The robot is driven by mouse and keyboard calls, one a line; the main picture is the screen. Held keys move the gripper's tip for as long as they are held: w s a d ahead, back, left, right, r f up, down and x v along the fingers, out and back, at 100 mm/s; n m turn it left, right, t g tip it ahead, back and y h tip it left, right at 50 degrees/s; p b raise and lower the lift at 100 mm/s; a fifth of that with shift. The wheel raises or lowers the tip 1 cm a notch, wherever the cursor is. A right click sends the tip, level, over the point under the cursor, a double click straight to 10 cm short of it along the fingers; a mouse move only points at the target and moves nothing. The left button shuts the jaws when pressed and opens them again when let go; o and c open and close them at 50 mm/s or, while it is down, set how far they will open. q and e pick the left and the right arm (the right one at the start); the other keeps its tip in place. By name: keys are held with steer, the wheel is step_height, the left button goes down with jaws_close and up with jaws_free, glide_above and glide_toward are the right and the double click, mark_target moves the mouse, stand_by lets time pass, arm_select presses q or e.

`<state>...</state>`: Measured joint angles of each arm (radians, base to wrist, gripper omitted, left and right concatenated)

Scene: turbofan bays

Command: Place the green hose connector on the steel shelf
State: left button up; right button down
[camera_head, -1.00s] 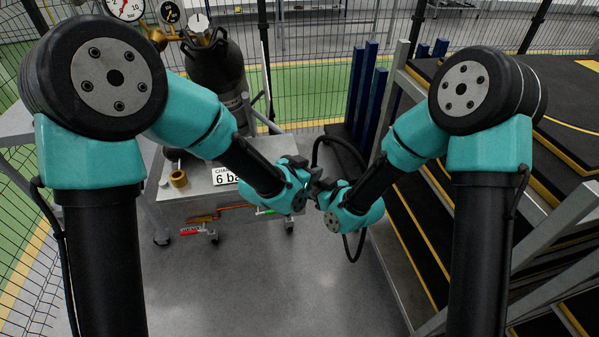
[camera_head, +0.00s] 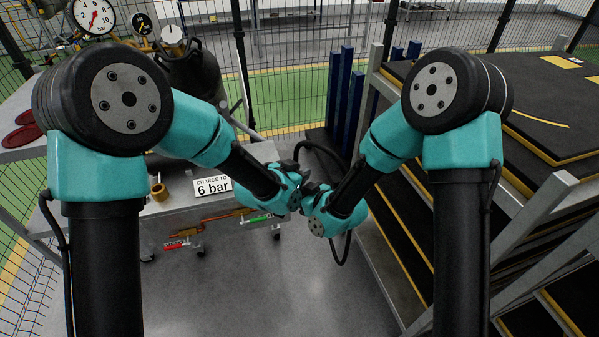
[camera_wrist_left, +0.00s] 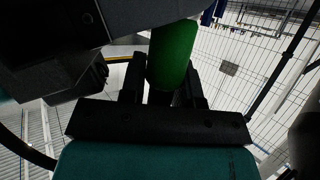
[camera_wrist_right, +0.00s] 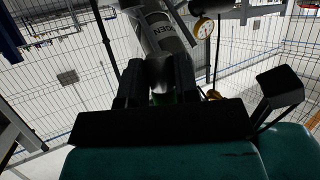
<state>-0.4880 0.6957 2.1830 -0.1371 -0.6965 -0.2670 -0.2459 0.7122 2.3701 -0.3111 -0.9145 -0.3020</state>
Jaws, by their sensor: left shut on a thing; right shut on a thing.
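The green hose connector (camera_wrist_left: 174,55) is a rounded green cylinder, seen large in the left wrist view. My left gripper (camera_wrist_left: 165,85) is shut on it. My right gripper (camera_wrist_right: 160,85) is also shut, with a small patch of green between its fingers. In the head view the left gripper (camera_head: 298,182) and the right gripper (camera_head: 312,190) meet nose to nose in mid-air, hiding the connector between them. A black hose (camera_head: 337,165) loops beside them. I cannot tell for certain which surface is the steel shelf.
A grey metal-topped trolley (camera_head: 178,210) with a 6 bar sign (camera_head: 212,187) and a brass ring (camera_head: 159,192) stands at left. A rack with dark, yellow-edged sheets (camera_head: 560,90) fills the right. A gas cylinder (camera_head: 200,75) and gauges (camera_head: 94,16) are behind. Floor between is clear.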

steer(key=c, duration=0.8)
jaws_free()
steer(key=shift+s+d, duration=0.1)
steer(key=v, duration=0.7)
steer(key=shift+s+d, duration=0.1)
steer(key=s+d+f+m+g+h, duration=0.1)
steer(key=s+d+f+m+g, duration=0.2)
steer(key=f, duration=0.5)
steer(key=s+d+f+m+g+h, duration=0.2)
steer(key=s+d+f, duration=0.3)
steer(key=s+f, duration=0.3)
steer(key=s+d+f+m+g+h, duration=0.1)
steer(key=s+d+f+m+g, duration=0.3)
steer(key=f, duration=0.5)
steer(key=shift+s+d+m+h, duration=0.2)
steer(key=shift+s+m+h, duration=0.2)
steer(key=shift+s, duration=0.25)
